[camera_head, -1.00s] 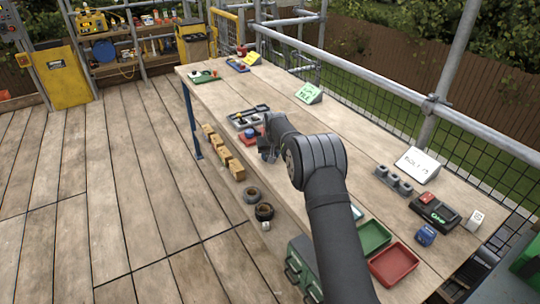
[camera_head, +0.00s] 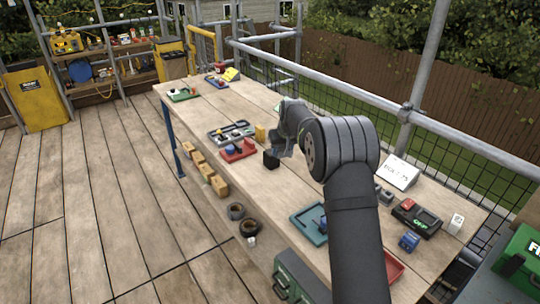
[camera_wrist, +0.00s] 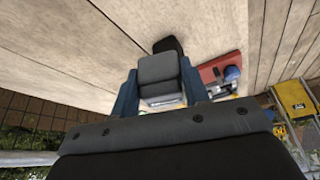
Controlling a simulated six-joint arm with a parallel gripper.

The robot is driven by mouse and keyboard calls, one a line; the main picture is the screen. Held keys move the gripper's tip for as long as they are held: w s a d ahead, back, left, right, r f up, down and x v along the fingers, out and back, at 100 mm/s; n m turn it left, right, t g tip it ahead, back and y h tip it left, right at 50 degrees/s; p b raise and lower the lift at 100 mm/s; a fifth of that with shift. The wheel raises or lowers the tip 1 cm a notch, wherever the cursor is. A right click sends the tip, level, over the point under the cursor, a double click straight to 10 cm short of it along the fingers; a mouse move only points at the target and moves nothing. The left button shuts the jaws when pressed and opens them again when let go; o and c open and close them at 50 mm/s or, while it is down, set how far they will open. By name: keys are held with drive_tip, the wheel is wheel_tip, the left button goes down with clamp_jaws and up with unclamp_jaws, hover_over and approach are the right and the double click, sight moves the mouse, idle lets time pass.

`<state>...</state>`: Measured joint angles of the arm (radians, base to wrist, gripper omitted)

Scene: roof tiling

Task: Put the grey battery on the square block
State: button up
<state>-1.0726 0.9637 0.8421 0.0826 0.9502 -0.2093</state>
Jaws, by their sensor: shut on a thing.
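My gripper (camera_wrist: 159,90) is shut on a grey block-shaped thing (camera_wrist: 158,70), which looks like the grey battery; it has a pale label at its lower end in the wrist view. A black block (camera_wrist: 168,45) shows just beyond it. In the head view a black block (camera_head: 271,158) is just below my gripper (camera_head: 280,148), over the middle of the table. I cannot tell whether the black block touches the grey battery or the table, nor whether it is the square block. My arm hides part of the table.
A red tray (camera_head: 246,155) with a blue thing lies left of my gripper, beside a grey parts tray (camera_head: 220,136). A small yellow block (camera_head: 260,133) stands behind. A teal tray (camera_head: 305,229) is nearer. Bare tabletop (camera_head: 265,185) lies in front of my gripper.

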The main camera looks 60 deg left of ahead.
drive_tip(key=w+r, duration=0.7)
drive_tip(key=w, duration=0.1)
hover_over(271, 151)
drive_tip(key=d, duration=0.2)
drive_tip(key=shift+m, duration=0.3)
drive_tip(key=f, duration=0.6)
drive_tip(key=shift+s+a+f, duration=0.2)
drive_tip(key=shift+a+f, duration=0.05)
drive_tip(key=shift+f, duration=2.15)
drive_tip(key=o, duration=0.7)
drive_tip(key=shift+f, duration=0.2)
drive_tip(key=o, duration=0.4)
drive_tip(key=shift+r, duration=0.15)
